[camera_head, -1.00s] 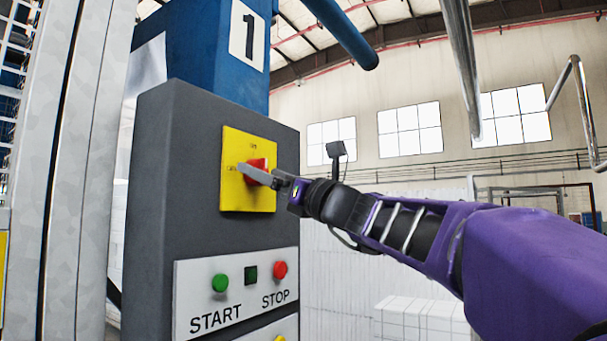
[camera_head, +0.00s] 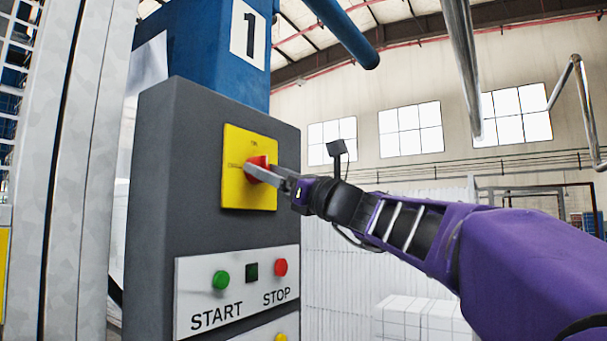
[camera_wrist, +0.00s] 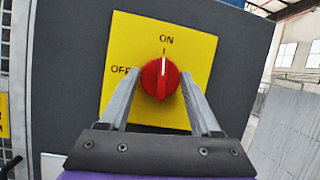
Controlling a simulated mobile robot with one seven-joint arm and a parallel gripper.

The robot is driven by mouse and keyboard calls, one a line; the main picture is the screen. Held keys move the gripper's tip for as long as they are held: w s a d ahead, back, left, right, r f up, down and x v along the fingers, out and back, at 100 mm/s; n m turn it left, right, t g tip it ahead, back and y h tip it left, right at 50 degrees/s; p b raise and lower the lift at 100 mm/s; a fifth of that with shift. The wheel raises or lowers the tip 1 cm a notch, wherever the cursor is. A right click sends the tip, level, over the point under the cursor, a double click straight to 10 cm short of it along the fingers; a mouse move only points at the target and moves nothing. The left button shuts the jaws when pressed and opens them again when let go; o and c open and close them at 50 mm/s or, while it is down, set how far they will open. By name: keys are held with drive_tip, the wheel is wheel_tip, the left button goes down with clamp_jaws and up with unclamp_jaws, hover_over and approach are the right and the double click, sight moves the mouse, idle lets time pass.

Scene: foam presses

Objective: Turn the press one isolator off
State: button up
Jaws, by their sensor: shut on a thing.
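The press one isolator is a red rotary knob (camera_wrist: 160,78) on a yellow plate (camera_wrist: 190,45), with ON printed at the top and OFF at the left. The knob's white line points up at ON. In the head view the red knob (camera_head: 258,167) sits on the yellow plate (camera_head: 240,140) of the grey cabinet under the number 1. My gripper (camera_head: 262,175) reaches in from the right. In the wrist view my gripper (camera_wrist: 161,85) has one finger on each side of the knob, shut on it. The near finger hides part of the knob in the head view.
Below the isolator is a white panel (camera_head: 235,314) with a green START button (camera_head: 220,280), a dark square (camera_head: 252,271) and a red STOP button (camera_head: 280,267). A metal post (camera_head: 85,170) stands left of the cabinet. Metal pipes (camera_head: 463,70) hang at the upper right.

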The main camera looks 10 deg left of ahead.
drive_tip(key=n+g, duration=0.2)
drive_tip(key=n, duration=0.2)
drive_tip(key=n+g, duration=0.2)
drive_tip(key=n, duration=0.2)
drive_tip(key=n+g+y+p, duration=0.1)
drive_tip(key=n+g, duration=0.1)
drive_tip(key=n, duration=0.1)
drive_tip(key=shift+w+d+r+n, duration=0.15)
drive_tip(key=shift+w+r+n, duration=0.1)
drive_tip(key=shift+n, duration=0.15)
drive_tip(key=n+g+p, duration=0.1)
drive_tip(key=n, duration=0.1)
drive_tip(key=n+g+h+p, duration=0.1)
drive_tip(key=n+p, duration=0.1)
drive_tip(key=n, duration=0.1)
drive_tip(key=shift+w+n+g, duration=0.1)
drive_tip(key=shift+n+g, duration=0.2)
drive_tip(key=n+g+h+p, duration=0.1)
drive_tip(key=n+p, duration=0.1)
drive_tip(key=n, duration=0.2)
drive_tip(key=shift+n+h, duration=0.3)
drive_tip(key=shift+n, duration=0.1)
drive_tip(key=o, duration=1.4)
drive_tip(key=shift+c, duration=0.2)
drive_tip(key=shift+f, duration=0.1)
